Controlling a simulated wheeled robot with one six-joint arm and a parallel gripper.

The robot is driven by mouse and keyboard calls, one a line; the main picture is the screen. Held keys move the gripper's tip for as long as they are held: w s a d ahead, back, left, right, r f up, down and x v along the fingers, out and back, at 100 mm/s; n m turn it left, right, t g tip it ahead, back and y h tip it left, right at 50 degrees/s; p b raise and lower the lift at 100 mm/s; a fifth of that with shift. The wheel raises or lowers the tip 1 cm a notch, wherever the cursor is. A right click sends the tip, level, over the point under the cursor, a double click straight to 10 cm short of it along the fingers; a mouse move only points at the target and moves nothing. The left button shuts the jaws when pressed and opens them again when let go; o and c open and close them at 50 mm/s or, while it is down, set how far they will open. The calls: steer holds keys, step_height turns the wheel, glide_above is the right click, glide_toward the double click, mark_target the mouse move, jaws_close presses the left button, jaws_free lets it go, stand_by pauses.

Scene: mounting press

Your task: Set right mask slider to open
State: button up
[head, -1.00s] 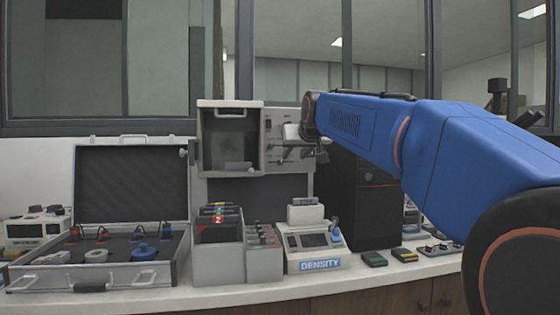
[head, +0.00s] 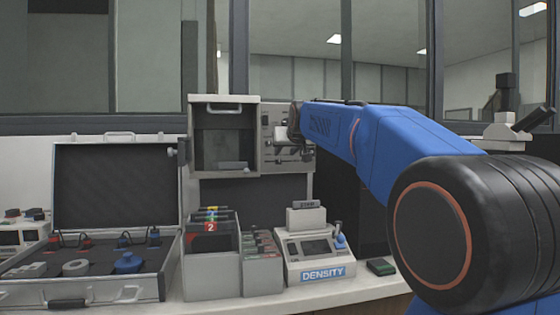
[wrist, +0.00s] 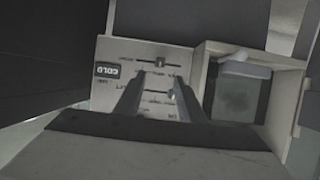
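The pale control panel (head: 270,120) is upright on the right side of the open-fronted press chamber (head: 224,140). In the wrist view the panel (wrist: 115,52) appears upside down, with a dark display reading COLD (wrist: 120,71). A horizontal slot with a small dark slider knob (wrist: 160,62) runs near its top edge there; further slots lie between the fingers. Labels are too small to tell which is the right mask slider. My gripper (wrist: 156,78) is open and empty, its two fingers pointing at the panel. In the head view my gripper (head: 284,152) covers part of the panel.
On the bench below stand a card box (head: 212,262), a smaller rack (head: 262,272) and a density meter (head: 312,255). An open case (head: 105,190) lies at left. A dark cabinet (head: 374,225) stands behind my arm at right.

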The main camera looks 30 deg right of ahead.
mark_target(279, 160)
steer(key=x, duration=0.9)
steer(key=shift+w+d+f, duration=0.1)
steer(key=shift+w+f, duration=0.1)
steer(key=shift+w, duration=0.15)
jaws_close()
